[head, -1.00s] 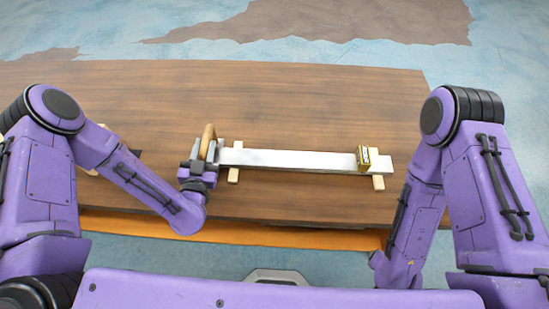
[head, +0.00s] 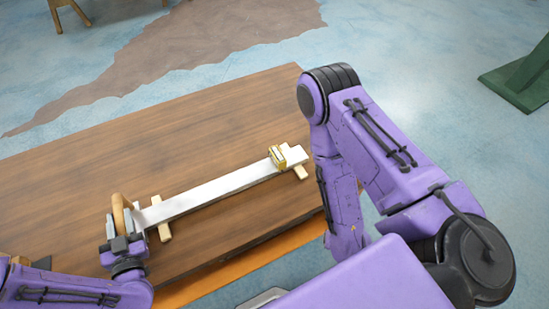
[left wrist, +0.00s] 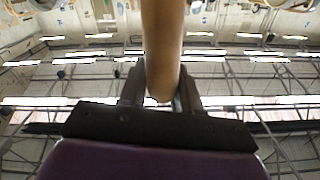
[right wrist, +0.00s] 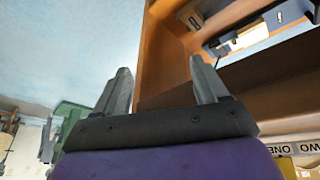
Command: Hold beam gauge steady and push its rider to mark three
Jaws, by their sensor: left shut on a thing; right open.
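The beam gauge is a long pale metal bar (head: 215,192) lying across two small wooden supports on the table. Its rider (head: 278,157), a yellow-brass block, sits around the bar close to the far right end. The curved wooden handle (head: 121,214) stands at the bar's left end. My left gripper (head: 124,236) is shut on this handle; the left wrist view shows the wooden handle (left wrist: 162,45) between its fingers. My right gripper (right wrist: 163,85) is open and empty in the right wrist view. It is hidden in the head view. I cannot read the bar's marks.
The brown wooden table (head: 230,105) is clear behind the bar and has an orange front edge (head: 235,268). The right wrist view shows an orange-brown wooden structure (right wrist: 165,50) beside the right fingers and upside-down labels (right wrist: 290,150) reading ONE and TWO. A green stand (head: 520,80) is far right.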

